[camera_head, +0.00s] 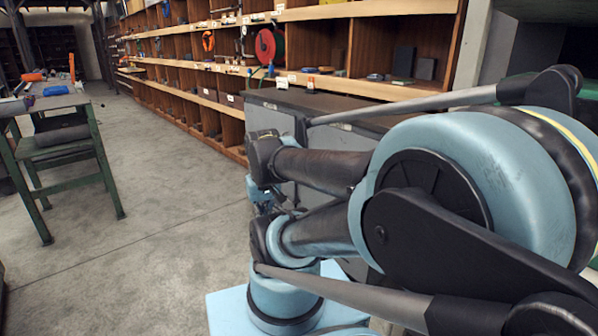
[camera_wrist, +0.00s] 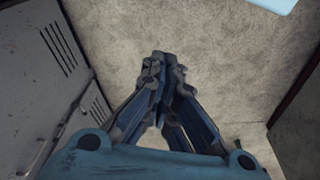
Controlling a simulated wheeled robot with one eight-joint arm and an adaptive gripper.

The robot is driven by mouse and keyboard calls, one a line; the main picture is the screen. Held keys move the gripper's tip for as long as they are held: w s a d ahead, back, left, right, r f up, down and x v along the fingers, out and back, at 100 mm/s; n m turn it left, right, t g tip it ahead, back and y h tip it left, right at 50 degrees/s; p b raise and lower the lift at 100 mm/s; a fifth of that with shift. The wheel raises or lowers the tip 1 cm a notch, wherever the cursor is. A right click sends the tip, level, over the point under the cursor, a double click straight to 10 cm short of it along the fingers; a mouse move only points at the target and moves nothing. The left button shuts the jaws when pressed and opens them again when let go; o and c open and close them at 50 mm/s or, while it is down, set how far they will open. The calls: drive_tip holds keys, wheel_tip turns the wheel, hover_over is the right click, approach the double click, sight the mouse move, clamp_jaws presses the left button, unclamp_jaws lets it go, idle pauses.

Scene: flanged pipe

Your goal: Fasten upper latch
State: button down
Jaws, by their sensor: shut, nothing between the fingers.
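My gripper (camera_wrist: 163,68) shows in the wrist view with its two fingers closed together at the tips. Nothing is between them, and bare concrete floor lies behind them. A grey metal cabinet (camera_wrist: 32,75) with slotted vents stands to the left of the fingers, apart from them. A thin dark bar or handle (camera_wrist: 40,155) shows low on its face; I cannot tell whether it is a latch. No upper latch can be made out clearly in either view. In the head view my arm hides much of the area around the gripper.
In the head view, a dark-topped cabinet (camera_head: 350,115) stands behind my arm. Wooden shelving (camera_head: 345,45) lines the wall. A green-framed workbench (camera_head: 75,150) with tools stands at the left. The floor (camera_head: 150,215) between is clear. A dark brown panel (camera_wrist: 300,125) borders the wrist view's right.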

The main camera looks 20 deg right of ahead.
drive_tip(key=shift+w+d, duration=0.1)
drive_tip(key=shift+w, duration=0.05)
drive_tip(key=w+d+r+h, duration=0.2)
drive_tip(key=w+d+r, duration=0.3)
drive_tip(key=w, duration=0.5)
drive_tip(key=w+d+r+h, duration=0.3)
drive_tip(key=w+d+r, duration=0.15)
drive_tip(key=w, duration=0.55)
drive_tip(key=w+d+n+t+h, duration=0.1)
drive_tip(key=w+d+h, duration=0.15)
drive_tip(key=w, duration=0.95)
drive_tip(key=w+d+h, duration=0.2)
drive_tip(key=w+d, duration=0.2)
drive_tip(key=w, duration=0.7)
drive_tip(key=w+d+f+n+h, duration=0.1)
drive_tip(key=w+d+f+h, duration=0.1)
drive_tip(key=w+f, duration=0.5)
drive_tip(key=w+d+f+h, duration=0.15)
drive_tip(key=w+f, duration=0.25)
drive_tip(key=w, duration=0.6)
drive_tip(key=w+f+t+h, duration=0.1)
drive_tip(key=w+f+h, duration=0.1)
drive_tip(key=f, duration=0.7)
drive_tip(key=w+f+n+t+h, duration=0.1)
drive_tip(key=w+f, duration=0.3)
drive_tip(key=f, duration=0.5)
drive_tip(key=shift+w+d+f+h, duration=0.15)
drive_tip(key=shift+w+f+h, duration=0.15)
drive_tip(key=shift+h, duration=0.3)
